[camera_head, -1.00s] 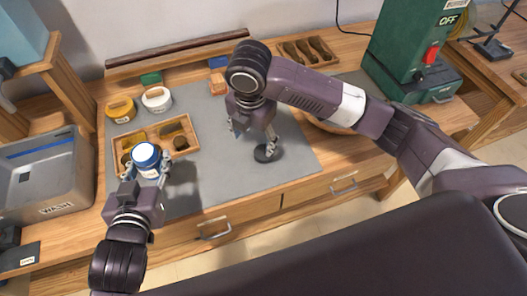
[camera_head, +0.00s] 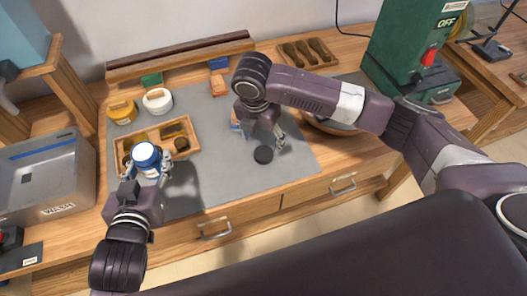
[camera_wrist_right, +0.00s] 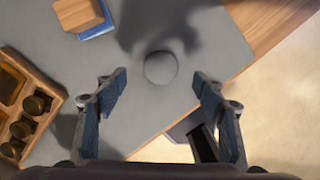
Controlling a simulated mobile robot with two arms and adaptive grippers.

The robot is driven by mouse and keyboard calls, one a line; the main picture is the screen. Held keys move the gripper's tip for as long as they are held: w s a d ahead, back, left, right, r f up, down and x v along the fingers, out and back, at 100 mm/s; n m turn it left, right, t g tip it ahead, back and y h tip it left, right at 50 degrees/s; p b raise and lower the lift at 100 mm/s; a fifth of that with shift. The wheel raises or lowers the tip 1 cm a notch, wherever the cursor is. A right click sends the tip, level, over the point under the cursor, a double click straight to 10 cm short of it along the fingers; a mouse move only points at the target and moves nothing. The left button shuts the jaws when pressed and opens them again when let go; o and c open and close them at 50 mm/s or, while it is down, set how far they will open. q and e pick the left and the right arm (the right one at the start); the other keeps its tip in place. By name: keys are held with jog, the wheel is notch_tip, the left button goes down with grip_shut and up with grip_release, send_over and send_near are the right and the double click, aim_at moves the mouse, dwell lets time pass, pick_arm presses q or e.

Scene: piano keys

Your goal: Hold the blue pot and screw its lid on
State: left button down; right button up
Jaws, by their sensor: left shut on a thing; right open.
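The blue pot (camera_head: 147,158) is at the left, upright as far as I can tell, its top pale. My left gripper (camera_head: 148,170) is shut around it, in front of the wooden tray. A small dark round disc, apparently the lid (camera_head: 263,155), lies on the grey mat; it shows grey in the right wrist view (camera_wrist_right: 160,68). My right gripper (camera_head: 274,138) is open and empty above the mat near the disc. In the right wrist view its fingers (camera_wrist_right: 160,88) stand apart on either side of the disc's line, not touching it.
A wooden tray (camera_head: 199,150) with dark round items sits behind the pot. Yellow (camera_head: 121,112) and white (camera_head: 157,101) pots stand further back. A wooden block (camera_wrist_right: 78,14) on something blue lies near the disc. A bowl (camera_head: 330,125) is partly hidden behind my right arm. The front mat is clear.

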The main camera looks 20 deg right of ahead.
aim_at(264, 153)
pick_arm(q)
jog(key=shift+r, duration=0.15)
pick_arm(e)
jog(key=shift+f, duration=0.6)
pick_arm(q)
jog(key=shift+r+p, duration=0.75)
pick_arm(e)
jog(key=f, duration=0.4)
jog(key=shift+d, duration=0.2)
jog(key=shift+f, duration=0.65)
jog(key=c, duration=1)
